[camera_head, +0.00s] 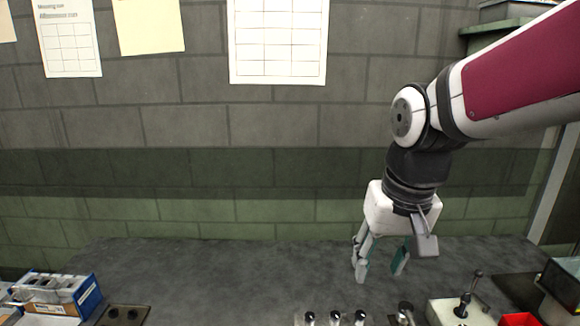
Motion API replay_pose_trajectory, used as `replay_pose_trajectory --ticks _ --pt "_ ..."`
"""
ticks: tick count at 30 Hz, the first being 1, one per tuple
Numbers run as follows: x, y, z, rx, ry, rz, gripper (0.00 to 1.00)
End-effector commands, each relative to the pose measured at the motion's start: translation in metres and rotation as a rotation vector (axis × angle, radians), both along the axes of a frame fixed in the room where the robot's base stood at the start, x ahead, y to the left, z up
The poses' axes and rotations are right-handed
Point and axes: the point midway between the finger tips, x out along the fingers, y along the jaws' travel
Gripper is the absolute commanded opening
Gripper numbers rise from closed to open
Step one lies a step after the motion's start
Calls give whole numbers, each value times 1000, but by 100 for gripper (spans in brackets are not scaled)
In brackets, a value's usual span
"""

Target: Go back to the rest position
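My gripper (380,271) hangs down at the right of the view, at the end of my arm. Its fingers are spread apart and nothing shows between them. It is over the grey worktop (250,268), with its fingertips toward the front part. I cannot tell the exact height of the fingertips above the surface.
A blue and white box (62,292) and a dark block with holes (123,315) are at the front left. Several upright knobs (335,316), a white block with a black lever (462,308) and a red bin (517,320) line the front right. A brick wall (200,125) stands behind.

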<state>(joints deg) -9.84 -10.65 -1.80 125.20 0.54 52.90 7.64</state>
Motion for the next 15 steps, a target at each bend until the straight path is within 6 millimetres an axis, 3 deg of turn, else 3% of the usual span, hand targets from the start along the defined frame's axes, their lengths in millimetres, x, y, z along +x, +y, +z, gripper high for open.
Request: replay_pose_trajectory --ticks 3,9,15 --pt "-36 -18 14 -3 -59 -4 40" --pt "-91 -40 20 -22 -145 -7 40" --pt "-127 -50 15 -45 -201 -10 40"
